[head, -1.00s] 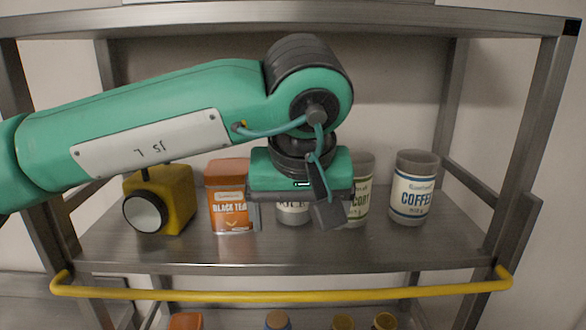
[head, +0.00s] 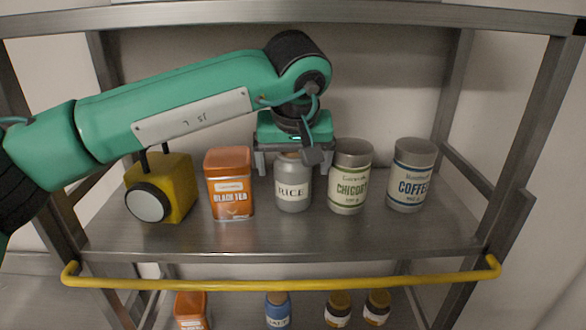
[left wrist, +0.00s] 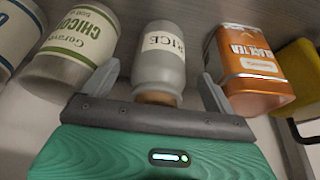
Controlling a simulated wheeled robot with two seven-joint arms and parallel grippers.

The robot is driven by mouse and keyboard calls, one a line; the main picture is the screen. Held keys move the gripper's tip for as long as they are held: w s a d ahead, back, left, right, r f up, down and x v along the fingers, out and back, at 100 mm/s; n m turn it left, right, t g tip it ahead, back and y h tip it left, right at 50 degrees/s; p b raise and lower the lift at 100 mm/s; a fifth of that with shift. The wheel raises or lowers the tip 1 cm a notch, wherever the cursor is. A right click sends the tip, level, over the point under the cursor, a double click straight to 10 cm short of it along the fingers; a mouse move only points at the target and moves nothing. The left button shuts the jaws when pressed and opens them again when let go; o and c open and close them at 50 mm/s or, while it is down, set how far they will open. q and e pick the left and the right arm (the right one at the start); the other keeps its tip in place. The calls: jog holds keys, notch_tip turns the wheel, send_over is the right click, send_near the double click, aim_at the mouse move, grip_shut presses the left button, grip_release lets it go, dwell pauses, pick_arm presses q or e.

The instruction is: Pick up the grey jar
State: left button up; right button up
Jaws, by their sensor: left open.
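The grey jar, labelled RICE, with a cork-coloured lid (head: 293,188), stands upright on the metal shelf between the black tea tin and the chicory can. My left gripper (head: 292,163) is open at the jar's top, its body just above and behind the lid. In the left wrist view the grey jar (left wrist: 160,66) lies between the two spread fingers of my left gripper (left wrist: 160,80), with the lid towards the palm. Gaps show on both sides, so the fingers are not closed on it. My right gripper is not in view.
An orange black tea tin (head: 230,190) stands close left of the jar, and a chicory can (head: 350,185) close right. A coffee can (head: 411,178) and a yellow device with a round face (head: 165,190) stand farther out. A yellow rail (head: 290,283) runs along the front; small jars stand below.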

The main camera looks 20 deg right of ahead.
pick_arm(q)
jog(key=shift+w+d+f+p, duration=0.15)
jog(key=shift+w+p, duration=0.1)
jog(key=shift+w, duration=0.2)
jog(key=shift+w+d+f+p, duration=0.1)
jog(key=shift+w+p, duration=0.15)
jog(key=shift+w, duration=0.15)
jog(key=shift+w+f, duration=0.1)
jog(key=shift+f, duration=0.25)
jog(key=shift+r, duration=0.1)
jog(key=c, duration=1.5)
